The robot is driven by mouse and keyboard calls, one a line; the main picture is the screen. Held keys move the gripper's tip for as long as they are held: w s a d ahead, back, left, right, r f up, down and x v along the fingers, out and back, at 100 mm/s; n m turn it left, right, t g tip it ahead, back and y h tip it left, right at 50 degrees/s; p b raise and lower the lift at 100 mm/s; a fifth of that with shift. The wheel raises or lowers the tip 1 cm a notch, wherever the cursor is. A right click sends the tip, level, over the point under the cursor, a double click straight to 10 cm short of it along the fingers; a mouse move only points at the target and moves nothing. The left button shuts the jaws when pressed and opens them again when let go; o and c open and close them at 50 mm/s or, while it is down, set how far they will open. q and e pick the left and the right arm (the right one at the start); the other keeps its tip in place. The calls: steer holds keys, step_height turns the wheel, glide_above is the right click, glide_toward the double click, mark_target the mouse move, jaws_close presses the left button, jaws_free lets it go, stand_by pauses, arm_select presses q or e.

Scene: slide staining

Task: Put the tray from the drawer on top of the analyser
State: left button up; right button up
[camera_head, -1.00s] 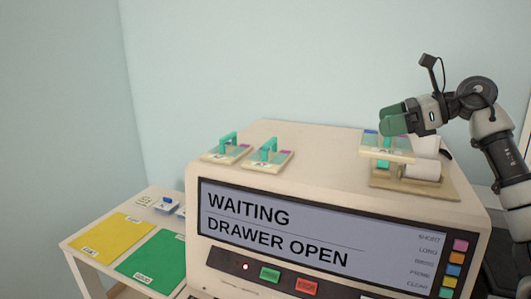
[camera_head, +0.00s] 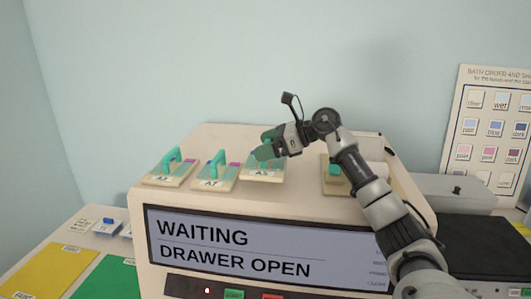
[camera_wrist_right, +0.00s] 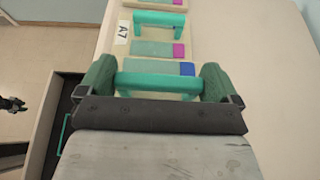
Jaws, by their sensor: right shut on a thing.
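I cannot tell whether this tray touches the top. The analyser (camera_head: 150,199) is a large cream box with a screen reading "WAITING DRAWER OPEN". Two similar trays, one at the left (camera_head: 170,178) and one labelled A7 (camera_head: 208,184), stand on it.
A table with yellow (camera_head: 45,274) and green mats is at lower left. A dark-topped device (camera_head: 485,245) stands to the right. The back of the top is clear.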

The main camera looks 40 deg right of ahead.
step_height(320, 180, down, 4)
steer(key=shift+s+r+p, duration=0.1)
steer(key=shift+r+p, duration=0.1)
steer(key=shift+p, duration=0.65)
steer(key=shift+f, duration=0.15)
steer(key=shift+f+b, duration=0.2)
steer(key=shift+b, duration=0.1)
steer(key=o, duration=0.7)
steer(key=shift+c, duration=0.2)
steer(key=shift+r, duration=0.2)
steer(key=shift+s+d, duration=0.15)
steer(key=shift+s, duration=0.05)
steer(key=b+v, duration=0.5)
steer(key=v, duration=0.6)
steer(key=shift+s, duration=0.2)
steer(key=shift+r, duration=0.1)
